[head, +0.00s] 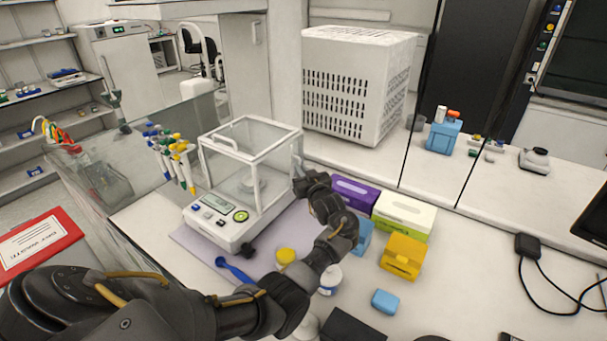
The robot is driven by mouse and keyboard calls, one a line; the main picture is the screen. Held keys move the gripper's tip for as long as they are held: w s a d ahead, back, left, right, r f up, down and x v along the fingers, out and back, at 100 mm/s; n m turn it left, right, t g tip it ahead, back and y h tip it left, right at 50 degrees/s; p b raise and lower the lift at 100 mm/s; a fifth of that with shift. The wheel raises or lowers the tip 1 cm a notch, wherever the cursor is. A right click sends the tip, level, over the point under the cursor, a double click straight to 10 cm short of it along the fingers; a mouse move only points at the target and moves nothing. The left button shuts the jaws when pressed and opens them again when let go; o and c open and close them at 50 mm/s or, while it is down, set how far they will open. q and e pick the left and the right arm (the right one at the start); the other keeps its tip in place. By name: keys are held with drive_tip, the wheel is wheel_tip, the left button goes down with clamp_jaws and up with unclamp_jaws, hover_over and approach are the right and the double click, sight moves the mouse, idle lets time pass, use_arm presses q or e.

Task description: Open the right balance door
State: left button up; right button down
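The balance (225,228) stands on the bench with a white-framed glass draft shield (235,165) around its weighing pan. Its small display and buttons face the front. My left arm comes in from the lower left and reaches past the balance's front. My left gripper (298,172) is at the right side of the shield, by the right balance door. The wrist hides the lower part of that side, and the fingers are too small and dark to tell their opening or any contact. The right door looks closed, though its edge is partly covered. My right gripper is not in view.
A purple box (354,194), a green-white box (403,216) and a yellow box (403,256) stand right of the arm. A blue spoon (234,270) and a yellow item (286,256) lie in front of the balance. Pipettes (172,155) stand to its left; a white perforated cabinet (352,85) is behind.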

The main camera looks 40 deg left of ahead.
use_arm(q)
drive_tip(key=o, duration=0.4)
drive_tip(key=b+v, duration=0.2)
drive_tip(key=v, duration=0.9)
drive_tip(key=shift+w, duration=0.1)
